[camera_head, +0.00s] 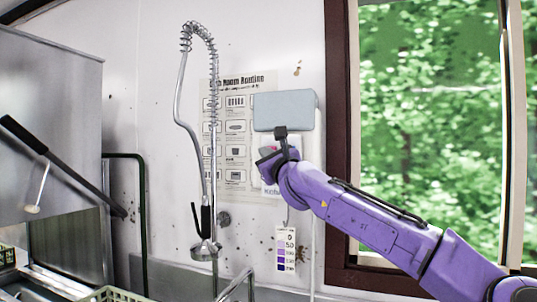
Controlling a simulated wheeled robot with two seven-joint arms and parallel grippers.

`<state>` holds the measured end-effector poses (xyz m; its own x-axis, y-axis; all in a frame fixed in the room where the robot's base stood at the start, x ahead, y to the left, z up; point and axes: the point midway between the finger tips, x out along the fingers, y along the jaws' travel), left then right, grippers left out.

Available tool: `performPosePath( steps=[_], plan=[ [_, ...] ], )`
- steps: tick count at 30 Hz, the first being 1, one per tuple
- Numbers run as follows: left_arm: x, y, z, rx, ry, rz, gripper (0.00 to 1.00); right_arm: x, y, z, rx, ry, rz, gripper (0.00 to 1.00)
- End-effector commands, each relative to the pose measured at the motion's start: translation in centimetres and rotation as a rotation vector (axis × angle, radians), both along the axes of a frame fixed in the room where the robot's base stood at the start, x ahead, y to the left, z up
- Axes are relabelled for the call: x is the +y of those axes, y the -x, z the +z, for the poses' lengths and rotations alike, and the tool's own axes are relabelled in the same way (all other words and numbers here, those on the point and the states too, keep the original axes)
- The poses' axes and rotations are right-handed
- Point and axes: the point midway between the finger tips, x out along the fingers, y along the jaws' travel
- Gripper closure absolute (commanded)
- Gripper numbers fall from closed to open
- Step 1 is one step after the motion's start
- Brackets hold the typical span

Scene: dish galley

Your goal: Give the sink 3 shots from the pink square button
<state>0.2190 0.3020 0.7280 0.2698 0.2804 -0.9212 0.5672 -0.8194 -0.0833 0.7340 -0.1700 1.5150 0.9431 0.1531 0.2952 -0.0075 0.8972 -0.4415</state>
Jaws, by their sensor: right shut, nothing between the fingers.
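A dispenser with a blue-grey box top (284,110) is fixed to the wall in the head view, left of the window. My right gripper (268,162) is shut and empty, held in front of the dispenser's lower part. Its fingertips are mostly hidden by my own purple wrist. My left gripper is not in view.
A spring-hose sprayer (207,250) hangs left of the dispenser, over the sink. A colour chart tag (286,250) hangs below the dispenser. A routine poster (234,150) is behind. A steel dish machine (50,130) with a black lever stands at left. The window is at right.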

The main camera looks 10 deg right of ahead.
Motion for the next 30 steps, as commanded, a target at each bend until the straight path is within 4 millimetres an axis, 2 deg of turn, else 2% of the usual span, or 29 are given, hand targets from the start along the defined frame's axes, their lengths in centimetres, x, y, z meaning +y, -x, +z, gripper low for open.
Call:
performPosePath(
  steps=[30],
  plan=[
    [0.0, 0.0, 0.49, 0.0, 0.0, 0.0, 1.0, -0.47, -0.69, 0.01, 0.0, -0.001, 0.0, 1.0]
  ],
)
